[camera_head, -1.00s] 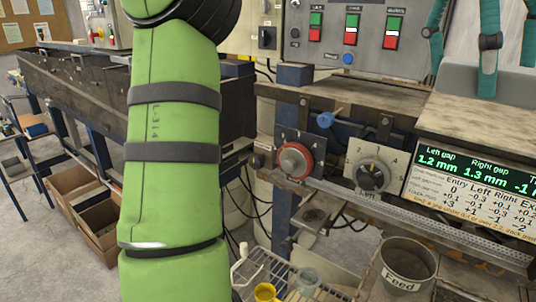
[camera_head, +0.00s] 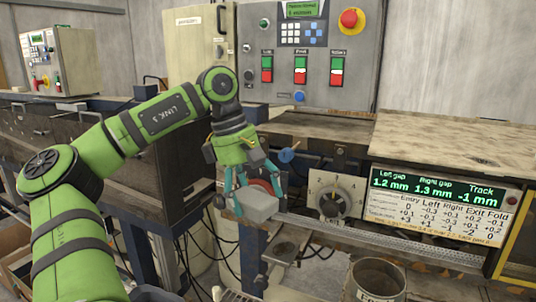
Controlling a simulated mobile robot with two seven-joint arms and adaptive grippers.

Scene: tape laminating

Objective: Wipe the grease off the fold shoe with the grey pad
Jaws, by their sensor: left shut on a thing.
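My left gripper (camera_head: 252,187) has teal fingers and is shut on the grey pad (camera_head: 258,207), a pale grey block. It holds the pad in the air at the front of the machine, before the red dial (camera_head: 261,186), which it partly hides. I cannot say for sure which part is the fold shoe. A small metal plate on a bracket (camera_head: 285,250) sits below and to the right of the pad, apart from it. Grease cannot be made out. My right gripper is out of view.
A grey dial (camera_head: 331,203) and a lit gap display (camera_head: 441,194) are right of the pad. A blue knob (camera_head: 287,156) sticks out above it. A metal feed can (camera_head: 377,281) stands low at the front. The control panel (camera_head: 306,60) is behind.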

